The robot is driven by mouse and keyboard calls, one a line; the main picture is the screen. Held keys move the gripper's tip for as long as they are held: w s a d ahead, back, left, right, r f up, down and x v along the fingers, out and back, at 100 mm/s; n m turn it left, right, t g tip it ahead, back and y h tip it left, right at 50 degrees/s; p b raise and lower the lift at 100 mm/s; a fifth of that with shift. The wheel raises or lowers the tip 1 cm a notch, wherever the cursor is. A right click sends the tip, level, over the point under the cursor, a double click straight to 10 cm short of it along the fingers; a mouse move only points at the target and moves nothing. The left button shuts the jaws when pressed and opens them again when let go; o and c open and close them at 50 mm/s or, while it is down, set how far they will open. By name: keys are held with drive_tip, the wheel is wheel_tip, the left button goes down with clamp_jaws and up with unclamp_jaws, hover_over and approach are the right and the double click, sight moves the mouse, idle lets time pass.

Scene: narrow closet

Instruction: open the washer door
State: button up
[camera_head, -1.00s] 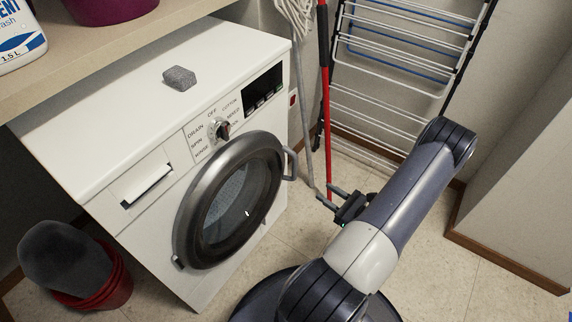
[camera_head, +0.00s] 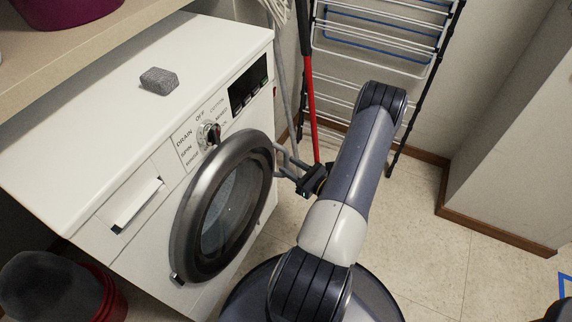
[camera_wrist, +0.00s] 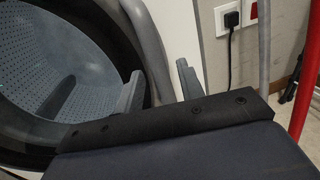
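The white washer (camera_head: 110,130) stands on the left with its round door (camera_head: 225,205), a dark grey ring around glass. A grey handle (camera_head: 270,158) sticks out from the door's right rim. My gripper (camera_head: 285,160) is at this handle, with its fingers apart and pointing left. In the wrist view the fingers (camera_wrist: 160,84) stand apart, and the curved grey handle (camera_wrist: 150,45) runs down between them, nearer the left finger. Contact cannot be told. The perforated drum (camera_wrist: 50,70) shows through the door glass. I see no clear gap between door and washer.
A grey sponge (camera_head: 159,80) lies on the washer top. A red pole (camera_head: 309,100) and a drying rack (camera_head: 375,45) stand behind my arm. Red buckets (camera_head: 112,300) are at lower left. A wall (camera_head: 510,130) bounds the right; the floor (camera_head: 440,260) before it is clear.

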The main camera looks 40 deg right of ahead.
drive_tip(key=shift+w+a, duration=0.25)
drive_tip(key=shift+w, duration=0.95)
clamp_jaws()
